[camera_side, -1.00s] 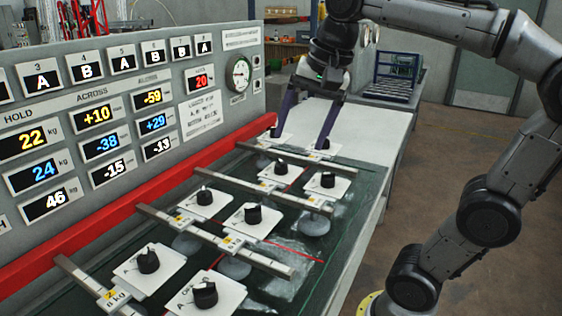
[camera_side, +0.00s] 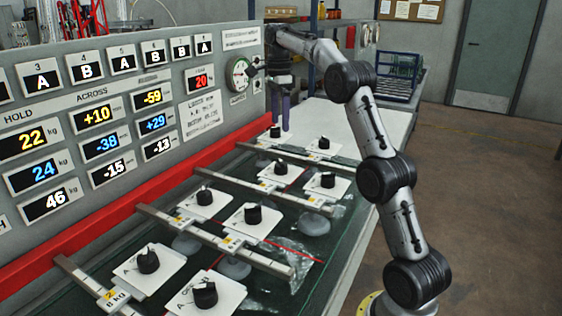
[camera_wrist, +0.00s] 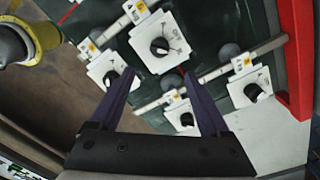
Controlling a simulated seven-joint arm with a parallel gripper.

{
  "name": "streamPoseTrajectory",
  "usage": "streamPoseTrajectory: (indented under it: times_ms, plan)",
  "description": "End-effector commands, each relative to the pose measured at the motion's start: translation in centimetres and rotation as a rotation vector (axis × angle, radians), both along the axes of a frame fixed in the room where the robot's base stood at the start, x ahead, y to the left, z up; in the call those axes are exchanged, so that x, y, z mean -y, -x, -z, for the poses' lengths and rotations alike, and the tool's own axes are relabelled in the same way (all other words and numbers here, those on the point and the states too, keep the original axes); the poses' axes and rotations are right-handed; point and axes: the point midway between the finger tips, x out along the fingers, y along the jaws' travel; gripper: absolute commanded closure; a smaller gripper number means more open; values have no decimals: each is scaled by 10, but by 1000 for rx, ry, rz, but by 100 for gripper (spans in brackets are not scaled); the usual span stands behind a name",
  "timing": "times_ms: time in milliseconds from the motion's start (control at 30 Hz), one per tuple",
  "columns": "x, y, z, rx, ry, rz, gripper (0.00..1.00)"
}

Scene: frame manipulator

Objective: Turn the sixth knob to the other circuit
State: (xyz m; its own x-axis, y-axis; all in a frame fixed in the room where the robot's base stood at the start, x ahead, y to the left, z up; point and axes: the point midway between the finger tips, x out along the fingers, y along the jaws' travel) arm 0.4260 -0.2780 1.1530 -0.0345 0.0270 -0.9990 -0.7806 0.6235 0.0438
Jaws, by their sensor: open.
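Several black knobs stand on white plates in two rows along the bench, among them a far left knob (camera_side: 275,132), a far right knob (camera_side: 324,143), and a middle pair, left (camera_side: 281,168) and right (camera_side: 327,180). I cannot tell from the plates which knob is the sixth. My gripper (camera_side: 281,128) points down at the bench's far end, close to the far left knob; contact cannot be told. In the wrist view my gripper (camera_wrist: 158,76) has its purple fingers apart with nothing between the tips. A knob (camera_wrist: 160,46) shows beyond them and another (camera_wrist: 186,119) lies between the fingers' lines.
Metal rails (camera_side: 212,233) cross the green bench between plates. A red bar (camera_side: 120,215) runs along the left. The grey display panel (camera_side: 150,85), with a round gauge (camera_side: 239,72), rises behind it. A bare pale surface (camera_side: 345,120) lies at the far end.

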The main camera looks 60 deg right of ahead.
Motion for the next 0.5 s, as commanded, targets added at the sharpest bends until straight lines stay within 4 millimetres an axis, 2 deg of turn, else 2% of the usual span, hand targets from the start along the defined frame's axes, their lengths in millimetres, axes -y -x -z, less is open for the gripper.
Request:
streamPoseTrajectory:
  times_ms: [133,267,500]
  plan:
    - [0,2,9,0,0,1,20]
    - [-1,3,27,0,0,0,20]
    - [-3,4,75,0,0,-1,20]
